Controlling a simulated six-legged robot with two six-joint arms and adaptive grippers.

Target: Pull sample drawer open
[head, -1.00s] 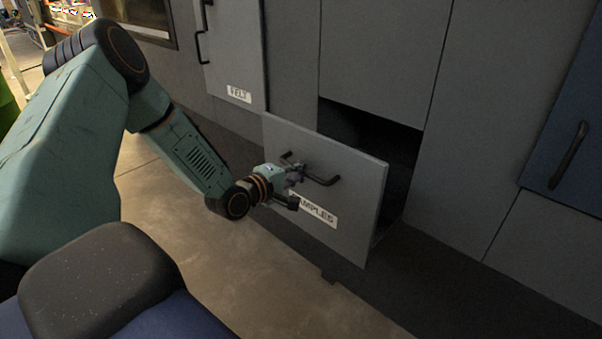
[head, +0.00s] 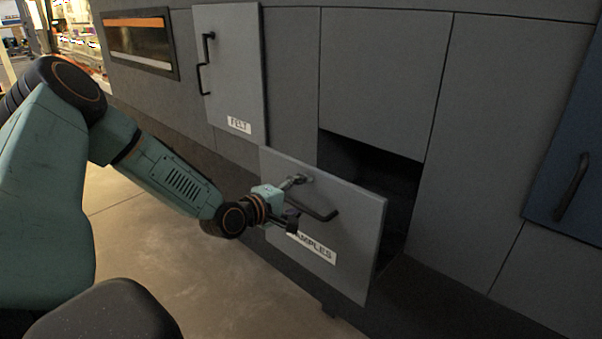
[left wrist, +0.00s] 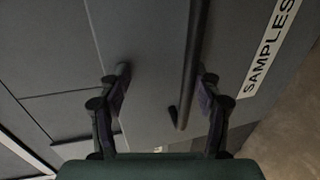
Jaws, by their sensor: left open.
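The sample drawer (head: 350,215) stands out from the grey cabinet front, with a dark opening behind and above it. Its front carries a "SAMPLES" label (head: 316,248), partly hidden by my left gripper, and a black bar handle (head: 322,214). My left gripper (head: 296,198) is open at the drawer handle. In the left wrist view, the handle bar (left wrist: 192,60) runs between the two spread fingers of my left gripper (left wrist: 163,88), nearer the right finger. I cannot tell whether a finger touches it. My right gripper is not in view.
A panel labelled "FELT" (head: 232,75) with a black handle is up and left of the drawer. A blue panel with a handle (head: 572,187) is at the right. Floor (head: 170,235) is clear in front of the cabinet.

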